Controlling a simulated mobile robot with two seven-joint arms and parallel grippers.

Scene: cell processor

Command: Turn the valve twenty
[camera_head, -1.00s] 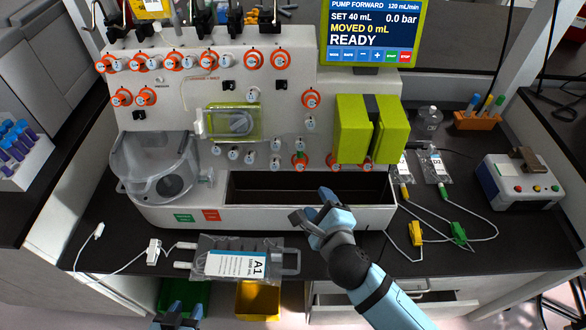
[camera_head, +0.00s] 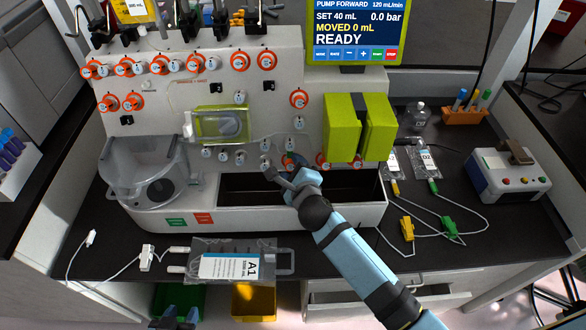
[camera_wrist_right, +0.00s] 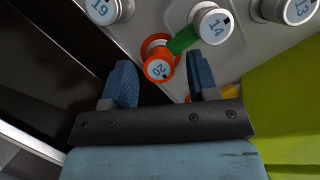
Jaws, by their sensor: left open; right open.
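Valve twenty (camera_wrist_right: 158,68) is a white knob marked 20 with an orange ring, on the light front panel of the machine. A green tab sticks out from its ring towards the knob marked 14. My right gripper (camera_wrist_right: 161,82) is open, with its two blue fingers on either side of the valve in the right wrist view. I cannot tell whether they touch it. In the head view my right gripper (camera_head: 281,168) is at the lower panel and largely hides the valve. My left gripper (camera_head: 176,318) is low at the bottom edge, away from the panel.
Knobs 19 (camera_wrist_right: 103,9), 14 (camera_wrist_right: 212,24) and 13 (camera_wrist_right: 297,9) are close by. A yellow-green block (camera_head: 358,128) stands just right of the gripper. A dark open trough (camera_head: 240,189) lies below.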

